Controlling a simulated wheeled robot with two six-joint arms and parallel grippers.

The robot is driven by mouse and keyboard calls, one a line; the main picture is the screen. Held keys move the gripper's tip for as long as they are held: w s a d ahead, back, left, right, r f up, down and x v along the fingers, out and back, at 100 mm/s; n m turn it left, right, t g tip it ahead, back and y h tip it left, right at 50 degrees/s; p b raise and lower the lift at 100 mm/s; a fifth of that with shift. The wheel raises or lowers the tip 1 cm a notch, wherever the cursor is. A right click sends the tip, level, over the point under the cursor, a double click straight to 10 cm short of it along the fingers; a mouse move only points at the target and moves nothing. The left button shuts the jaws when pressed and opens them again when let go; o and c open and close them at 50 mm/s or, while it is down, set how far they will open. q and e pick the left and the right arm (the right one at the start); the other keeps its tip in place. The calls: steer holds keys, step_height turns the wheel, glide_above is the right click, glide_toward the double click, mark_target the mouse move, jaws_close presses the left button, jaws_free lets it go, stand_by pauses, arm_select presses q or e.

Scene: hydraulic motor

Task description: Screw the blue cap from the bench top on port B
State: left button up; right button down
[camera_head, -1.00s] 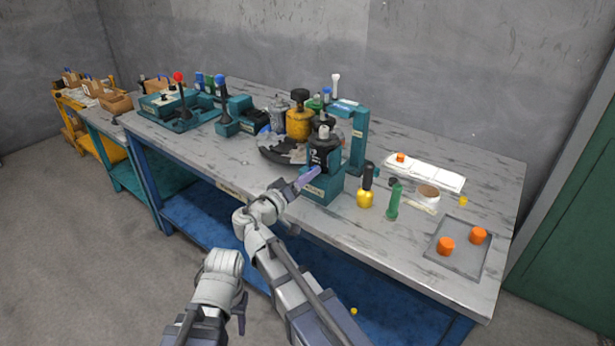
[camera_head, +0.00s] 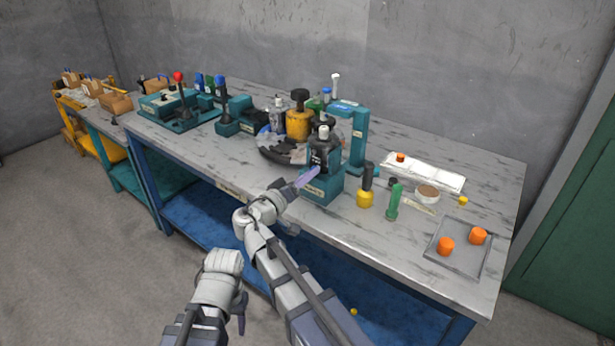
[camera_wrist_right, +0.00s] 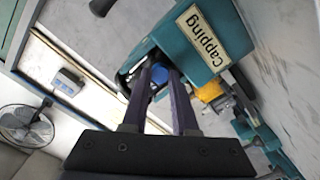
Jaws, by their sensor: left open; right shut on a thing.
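The black hydraulic motor (camera_head: 320,158) stands on the teal capping stand (camera_head: 324,188) near the front edge of the bench. My right gripper (camera_head: 315,172) reaches the motor's front side with its purple fingers. In the right wrist view, that gripper (camera_wrist_right: 158,78) is shut on the blue cap (camera_wrist_right: 159,74), which shows between the fingertips at the motor's side. The port behind the cap is hidden, and I cannot tell how far the cap sits on it. My left gripper (camera_head: 240,312) is open and empty, low in front of the bench.
A yellow-based tool (camera_head: 365,188) and a green tool (camera_head: 394,203) stand right of the stand. A grey tray (camera_head: 459,262) holds two orange caps. A teal post (camera_head: 357,140) rises behind the motor. The bench's front left stretch is clear.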

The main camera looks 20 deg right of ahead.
steer(key=m, duration=0.5)
steer(key=shift+m, duration=0.4)
steer(key=m, duration=0.4)
steer(key=shift+d+m, duration=0.1)
steer(key=shift+m, duration=0.2)
steer(key=c, duration=0.9)
jaws_free()
